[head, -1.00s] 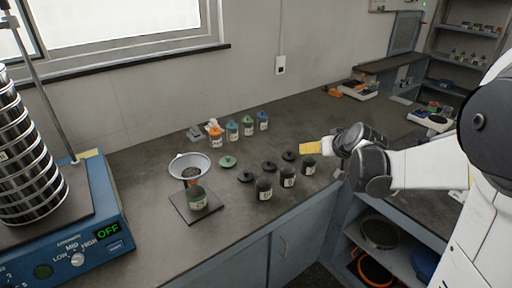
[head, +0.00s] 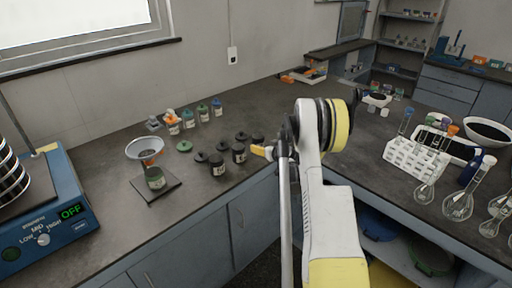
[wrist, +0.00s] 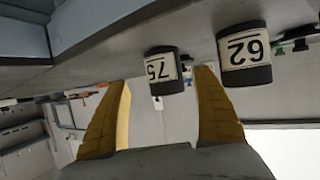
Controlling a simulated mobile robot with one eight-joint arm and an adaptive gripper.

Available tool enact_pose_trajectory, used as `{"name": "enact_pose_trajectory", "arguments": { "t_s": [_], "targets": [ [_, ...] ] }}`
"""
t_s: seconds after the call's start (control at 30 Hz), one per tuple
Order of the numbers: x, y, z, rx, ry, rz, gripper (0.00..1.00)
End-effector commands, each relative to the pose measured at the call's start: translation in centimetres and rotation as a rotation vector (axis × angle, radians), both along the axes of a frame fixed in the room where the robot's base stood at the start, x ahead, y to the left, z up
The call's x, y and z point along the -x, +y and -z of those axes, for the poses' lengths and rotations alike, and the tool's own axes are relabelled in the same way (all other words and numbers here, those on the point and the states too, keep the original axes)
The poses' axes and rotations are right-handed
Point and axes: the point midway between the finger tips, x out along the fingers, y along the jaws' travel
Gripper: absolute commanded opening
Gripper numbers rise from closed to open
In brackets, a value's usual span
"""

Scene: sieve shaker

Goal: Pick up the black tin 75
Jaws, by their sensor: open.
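The black tin 75 (wrist: 163,68) has a pale label and appears upside down in the wrist view, in line with the gap between my fingers. My gripper (wrist: 163,77) is open, with a yellow finger on each side and no visible contact with the tin. In the head view my gripper (head: 262,151) is low at the right end of the row of black tins. Tin 75 seems to be the rightmost one (head: 257,139), partly hidden behind my gripper; its label is not readable there.
Tin 62 (wrist: 244,52) stands close beside tin 75. Another black tin (head: 217,166) and loose black lids (head: 242,136) are nearby. The counter's front edge is close to the tins.

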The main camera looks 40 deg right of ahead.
Motion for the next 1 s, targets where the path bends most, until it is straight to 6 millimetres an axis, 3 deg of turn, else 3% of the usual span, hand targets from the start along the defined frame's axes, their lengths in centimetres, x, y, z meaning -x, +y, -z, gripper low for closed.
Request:
{"name": "enact_pose_trajectory", "arguments": {
  "t_s": [0.43,0.73,0.9,0.93,1.0],
  "targets": [
    [-4.8,-0.8,2.7,0.001,0.000,0.000,0.77],
    [-5.2,-1.0,2.7,0.000,0.000,0.000,0.77],
    [-5.2,-1.0,2.7,0.000,0.000,0.000,0.26],
    [-5.2,-1.0,2.7,0.000,0.000,0.000,0.19],
    [-5.2,-1.0,2.7,0.000,0.000,0.000,0.18]
  ]
}}
